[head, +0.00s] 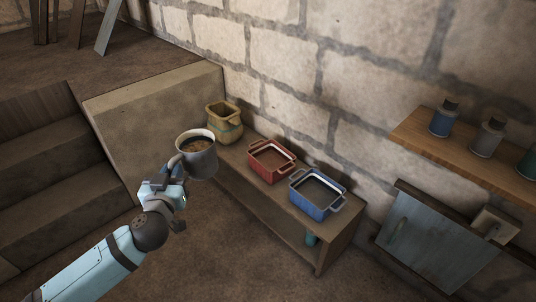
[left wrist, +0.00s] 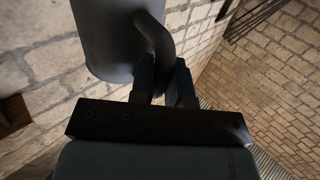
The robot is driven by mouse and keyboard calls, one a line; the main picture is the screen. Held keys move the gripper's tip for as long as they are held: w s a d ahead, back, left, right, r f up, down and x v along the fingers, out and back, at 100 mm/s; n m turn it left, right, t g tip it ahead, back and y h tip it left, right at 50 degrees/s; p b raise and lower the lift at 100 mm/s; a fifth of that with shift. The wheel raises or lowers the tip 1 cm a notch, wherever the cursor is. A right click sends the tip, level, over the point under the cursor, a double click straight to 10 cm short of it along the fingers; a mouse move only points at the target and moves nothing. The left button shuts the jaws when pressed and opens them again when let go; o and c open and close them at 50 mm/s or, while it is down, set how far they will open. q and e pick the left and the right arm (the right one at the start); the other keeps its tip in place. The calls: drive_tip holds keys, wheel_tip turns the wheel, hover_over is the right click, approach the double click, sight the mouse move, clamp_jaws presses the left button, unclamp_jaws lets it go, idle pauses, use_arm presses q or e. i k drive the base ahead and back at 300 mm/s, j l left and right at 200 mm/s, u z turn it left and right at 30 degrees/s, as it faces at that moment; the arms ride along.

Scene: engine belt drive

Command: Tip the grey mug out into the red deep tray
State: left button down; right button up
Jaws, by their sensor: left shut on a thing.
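The grey mug (head: 198,158) is held upright in the head view, with dark brownish contents showing inside it. My left gripper (head: 172,170) is shut on the mug's handle. In the left wrist view the mug (left wrist: 103,40) fills the upper left, with its handle between the fingers of the gripper (left wrist: 166,75). The red deep tray (head: 273,161) stands on the low bench to the right of the mug, apart from it. The tray's inside looks dark with a pale band, and I cannot tell what is in it. My right gripper is not in view.
The bench (head: 256,192) stands against the stone wall. A blue tray (head: 318,193) is right of the red one, and a green-tan pot (head: 225,122) stands behind the mug. A wooden shelf (head: 470,148) holds bottles at right. Stone steps (head: 50,150) are at left.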

sight(271, 160)
drive_tip(key=i+j+z, duration=0.3)
drive_tip(key=j, duration=0.35)
drive_tip(key=i+j+z, duration=0.1)
drive_tip(key=i+j, duration=0.2)
drive_tip(key=i+j+z, duration=0.15)
drive_tip(key=j, duration=0.3)
drive_tip(key=i+j+z, duration=0.15)
drive_tip(key=j, duration=0.25)
drive_tip(key=i+j+z, duration=0.15)
drive_tip(key=j, duration=0.25)
